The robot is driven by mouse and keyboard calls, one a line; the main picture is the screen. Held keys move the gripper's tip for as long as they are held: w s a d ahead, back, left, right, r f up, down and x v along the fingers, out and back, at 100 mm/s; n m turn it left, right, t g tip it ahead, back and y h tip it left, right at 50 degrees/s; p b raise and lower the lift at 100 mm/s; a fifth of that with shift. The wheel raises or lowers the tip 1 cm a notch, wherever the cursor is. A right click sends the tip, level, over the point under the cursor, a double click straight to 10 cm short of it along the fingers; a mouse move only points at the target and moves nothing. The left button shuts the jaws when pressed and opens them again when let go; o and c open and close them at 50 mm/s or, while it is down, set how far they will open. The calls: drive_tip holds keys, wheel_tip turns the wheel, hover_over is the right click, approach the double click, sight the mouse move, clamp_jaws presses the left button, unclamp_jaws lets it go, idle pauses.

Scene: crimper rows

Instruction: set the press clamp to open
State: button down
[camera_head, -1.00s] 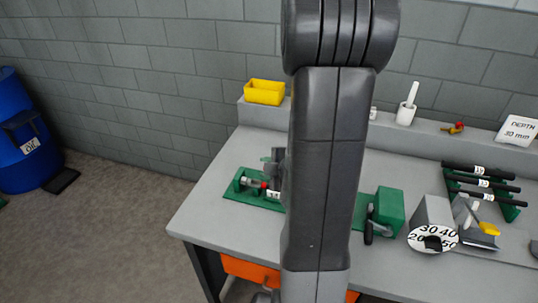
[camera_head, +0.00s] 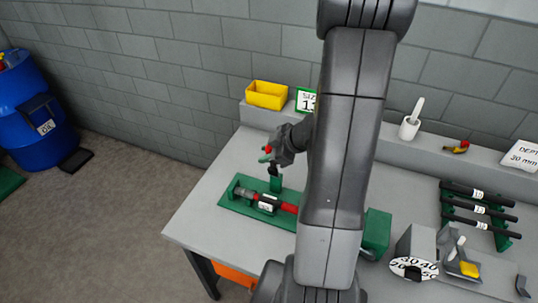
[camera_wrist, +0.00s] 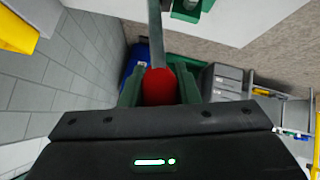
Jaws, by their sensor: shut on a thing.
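The press clamp's green base (camera_head: 232,204) lies on the left part of the bench in the head view. A green post (camera_head: 275,184) rises from it, and a grey and red rod (camera_head: 288,208) lies along it with a white label. My gripper (camera_head: 267,154) is above the base, at a red knob (camera_head: 267,149). In the wrist view, the green fingers of my gripper (camera_wrist: 160,92) are shut on the red knob (camera_wrist: 158,80) at the end of a grey lever (camera_wrist: 155,30). My arm hides the right end of the base and the lever's lower part in the head view.
The grey bench (camera_head: 190,228) carries a green block (camera_head: 377,232), a dial (camera_head: 413,268) and a rack of black-handled tools (camera_head: 480,207) to the right. A yellow bin (camera_head: 267,94) and a size sign (camera_head: 305,100) stand on the back ledge. A blue barrel (camera_head: 35,120) stands on the floor.

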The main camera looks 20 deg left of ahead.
drive_tip(key=shift+w+r+m+g, duration=0.2)
drive_tip(key=shift+w+m+g, duration=0.25)
drive_tip(key=shift+w, duration=0.55)
drive_tip(key=c, duration=1.1)
unclamp_jaws()
drive_tip(key=shift+w, duration=0.15)
drive_tip(key=v, duration=1.4)
drive_tip(key=shift+w+a+f, duration=0.1)
drive_tip(key=shift+f, duration=0.05)
drive_tip(key=x, duration=1.3)
drive_tip(key=shift+a+f, duration=0.2)
drive_tip(key=shift+a, duration=0.05)
